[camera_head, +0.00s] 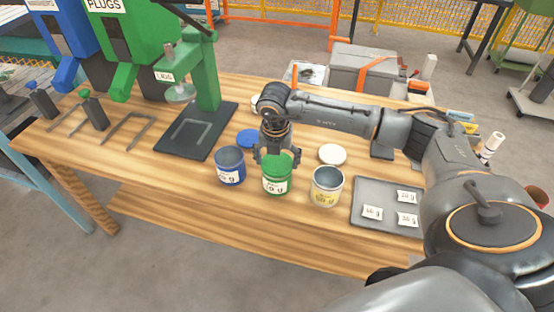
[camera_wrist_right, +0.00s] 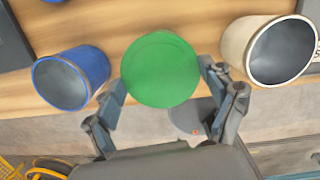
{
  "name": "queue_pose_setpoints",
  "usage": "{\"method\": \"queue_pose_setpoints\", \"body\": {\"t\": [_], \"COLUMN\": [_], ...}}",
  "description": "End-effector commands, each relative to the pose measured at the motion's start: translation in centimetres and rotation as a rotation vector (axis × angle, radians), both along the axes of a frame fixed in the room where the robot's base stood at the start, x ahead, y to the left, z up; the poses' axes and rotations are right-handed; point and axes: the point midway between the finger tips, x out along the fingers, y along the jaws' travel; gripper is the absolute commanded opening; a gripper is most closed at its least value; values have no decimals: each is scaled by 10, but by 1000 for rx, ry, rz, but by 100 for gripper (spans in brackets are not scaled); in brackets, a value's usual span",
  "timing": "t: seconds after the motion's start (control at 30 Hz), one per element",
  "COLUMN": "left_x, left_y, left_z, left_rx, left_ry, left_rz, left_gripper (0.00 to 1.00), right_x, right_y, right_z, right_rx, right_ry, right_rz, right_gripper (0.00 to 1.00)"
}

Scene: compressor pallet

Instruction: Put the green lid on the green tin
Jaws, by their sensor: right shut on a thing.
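The green tin (camera_head: 277,188) stands upright on the wooden table, between a blue tin and a pale tin, with a white label on its front. The green lid (camera_wrist_right: 160,70) shows as a flat green disc in the right wrist view, between the fingers of my right gripper (camera_wrist_right: 168,98). In the head view my right gripper (camera_head: 277,158) points down over the tin and is shut on the lid. The lid is at the tin's mouth; whether it is fully seated I cannot tell. My left gripper is not in view.
The open blue tin (camera_head: 230,176) is close on the left, the open pale tin (camera_head: 326,193) on the right. A blue lid (camera_head: 248,138) and a white lid (camera_head: 332,154) lie behind. A grey tray (camera_head: 388,217) with label cards is at right, a green press (camera_head: 206,75) at back left.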

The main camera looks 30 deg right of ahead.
Motion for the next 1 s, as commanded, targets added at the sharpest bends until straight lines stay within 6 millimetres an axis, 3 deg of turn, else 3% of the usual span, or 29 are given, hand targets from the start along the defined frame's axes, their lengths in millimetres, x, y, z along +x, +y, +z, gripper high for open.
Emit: {"method": "queue_pose_setpoints", "body": {"t": [0.2, 0.23, 0.3, 1.0], "left_x": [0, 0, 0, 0], "left_y": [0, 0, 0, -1], "left_z": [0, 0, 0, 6], "left_rx": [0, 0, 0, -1], "left_ry": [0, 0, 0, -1], "left_rz": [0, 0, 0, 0], "left_gripper": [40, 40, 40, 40], "right_x": [0, 0, 0, 0], "right_y": [0, 0, 0, 0], "right_z": [0, 0, 0, 9], "right_rx": [0, 0, 0, 1], "right_ry": [0, 0, 0, -1], "right_rz": [0, 0, 0, 0], "right_gripper": [57, 87, 100, 100]}}
